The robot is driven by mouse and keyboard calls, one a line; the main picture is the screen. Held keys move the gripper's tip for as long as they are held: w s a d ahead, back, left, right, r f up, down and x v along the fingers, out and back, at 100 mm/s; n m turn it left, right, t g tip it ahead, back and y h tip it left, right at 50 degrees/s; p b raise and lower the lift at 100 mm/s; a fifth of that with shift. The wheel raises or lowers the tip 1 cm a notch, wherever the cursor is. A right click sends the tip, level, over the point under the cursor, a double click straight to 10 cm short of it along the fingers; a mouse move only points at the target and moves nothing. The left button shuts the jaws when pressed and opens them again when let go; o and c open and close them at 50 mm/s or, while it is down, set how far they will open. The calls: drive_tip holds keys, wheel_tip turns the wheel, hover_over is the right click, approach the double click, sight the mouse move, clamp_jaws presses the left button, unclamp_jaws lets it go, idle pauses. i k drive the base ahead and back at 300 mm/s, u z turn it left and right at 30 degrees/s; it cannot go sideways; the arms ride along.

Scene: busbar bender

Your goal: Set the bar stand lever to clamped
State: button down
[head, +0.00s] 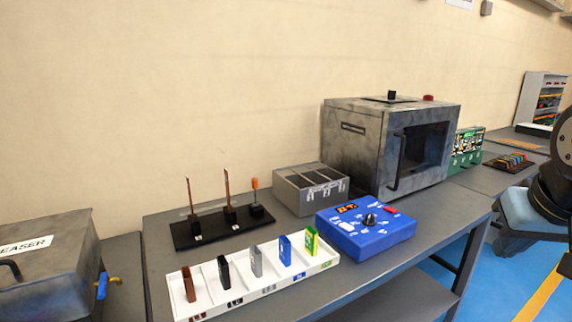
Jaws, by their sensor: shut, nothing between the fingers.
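The bar stand (215,232) is a black flat base on the table, left of centre in the head view. Two thin copper-coloured bars (228,190) stand upright on it, apart from each other. At the stand's right end is a short lever with an orange handle (255,183). The lever points up, close to upright, from a small black mount. The label near it is too small to read. My gripper is not in view; only a dark part of my arm shows at the right edge, far from the stand.
A white tray (207,306) with several coloured upright pieces lies in front of the stand. A grey divided bin (310,190) and a blue control box (365,235) stand to the right. A large grey machine (355,145) is behind them. The wall is close behind.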

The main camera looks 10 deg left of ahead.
sight(255, 181)
drive_tip(key=u, duration=0.3)
drive_tip(key=i, duration=1.05)
drive_tip(key=u, duration=0.65)
drive_tip(key=k, duration=0.85)
drive_tip(key=u, duration=0.15)
drive_tip(key=i, duration=0.9)
drive_tip(key=z, duration=0.05)
